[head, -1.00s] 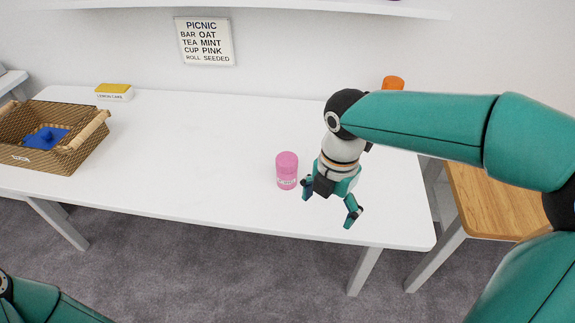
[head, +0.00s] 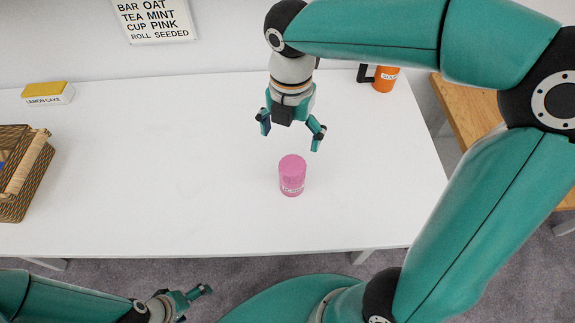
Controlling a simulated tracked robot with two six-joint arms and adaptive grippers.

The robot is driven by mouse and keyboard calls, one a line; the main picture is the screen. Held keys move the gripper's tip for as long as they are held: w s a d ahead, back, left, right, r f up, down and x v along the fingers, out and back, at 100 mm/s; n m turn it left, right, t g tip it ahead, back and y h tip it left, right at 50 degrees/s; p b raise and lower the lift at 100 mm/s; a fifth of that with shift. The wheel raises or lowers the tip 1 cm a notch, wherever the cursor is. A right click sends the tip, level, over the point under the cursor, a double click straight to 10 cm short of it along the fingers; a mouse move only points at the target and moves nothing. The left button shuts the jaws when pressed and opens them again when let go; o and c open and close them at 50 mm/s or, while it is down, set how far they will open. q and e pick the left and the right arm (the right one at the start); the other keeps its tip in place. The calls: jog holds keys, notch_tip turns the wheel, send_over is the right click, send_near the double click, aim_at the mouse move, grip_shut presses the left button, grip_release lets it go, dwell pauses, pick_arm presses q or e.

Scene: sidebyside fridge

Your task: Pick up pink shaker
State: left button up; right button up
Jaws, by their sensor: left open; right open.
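The pink shaker (head: 292,176) stands upright on the white table (head: 150,170), with a small white label on its front. My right gripper (head: 290,138) is open and empty, pointing down. In the picture its fingers are above the shaker and apart from it, and they appear to be behind it over the table. My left gripper (head: 193,300) is low at the bottom of the view, in front of the table's near edge. It is open, holds nothing visible, and is far from the shaker.
A wicker basket (head: 36,185) is cut off at the left edge. A yellow-topped lemon cake box (head: 48,93) sits at the back left. An orange mug (head: 385,79) stands at the back right, partly behind my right arm. A sign (head: 155,18) hangs on the wall. The table's middle is clear.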

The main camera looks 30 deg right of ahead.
aim_at(293, 167)
jog(key=f, duration=0.5)
jog(key=f+b, duration=0.1)
jog(key=f, duration=0.5)
jog(key=shift+s+d+f, duration=0.1)
jog(key=shift+s+d, duration=0.1)
notch_tip(293, 167, down, 5)
jog(key=shift+w+d+r, duration=0.1)
jog(key=shift+w, duration=0.05)
jog(key=c, duration=1.2)
